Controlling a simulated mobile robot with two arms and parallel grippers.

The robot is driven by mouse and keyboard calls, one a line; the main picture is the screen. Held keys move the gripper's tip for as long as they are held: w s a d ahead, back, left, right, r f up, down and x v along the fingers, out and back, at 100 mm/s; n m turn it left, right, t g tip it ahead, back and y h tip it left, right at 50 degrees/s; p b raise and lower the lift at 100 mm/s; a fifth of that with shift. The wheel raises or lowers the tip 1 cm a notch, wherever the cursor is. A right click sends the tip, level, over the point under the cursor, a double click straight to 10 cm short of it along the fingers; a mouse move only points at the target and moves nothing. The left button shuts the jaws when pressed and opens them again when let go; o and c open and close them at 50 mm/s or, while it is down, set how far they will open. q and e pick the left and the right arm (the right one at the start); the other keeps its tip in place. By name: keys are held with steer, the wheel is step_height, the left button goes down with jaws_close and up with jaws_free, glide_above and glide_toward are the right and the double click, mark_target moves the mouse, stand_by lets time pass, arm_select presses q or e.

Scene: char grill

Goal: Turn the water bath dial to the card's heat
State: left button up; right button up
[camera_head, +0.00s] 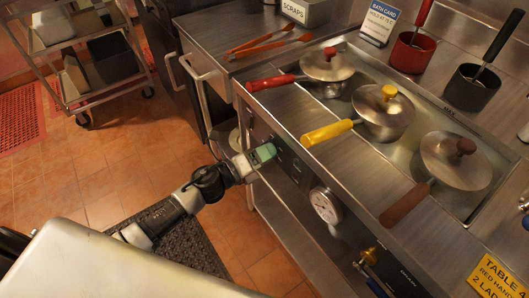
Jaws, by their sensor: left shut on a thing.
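My left gripper (268,152) reaches in from the lower left, its green-tipped fingers against the dark front panel (290,165) of the water bath. It is shut on the water bath dial, which the fingers hide, so its setting cannot be read. The bath card (380,20), white with a blue top, stands upright at the back of the counter; its small print is hard to read. A round white gauge (325,205) sits on the front panel, right of the gripper. My right gripper is not in view.
Three lidded pots with red (270,83), yellow (327,132) and brown (405,204) handles sit in the bath top, handles toward the front edge. A brass valve (369,256) is lower right. A cart (85,60) stands at upper left; floor between is open.

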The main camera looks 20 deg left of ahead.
arm_select(q)
steer(key=shift+f, duration=0.1)
steer(key=o, duration=0.8)
steer(key=shift+o, duration=0.2)
steer(key=b+v, duration=0.1)
steer(key=v, duration=1)
steer(key=shift+b, duration=0.35)
steer(key=shift+w, duration=0.1)
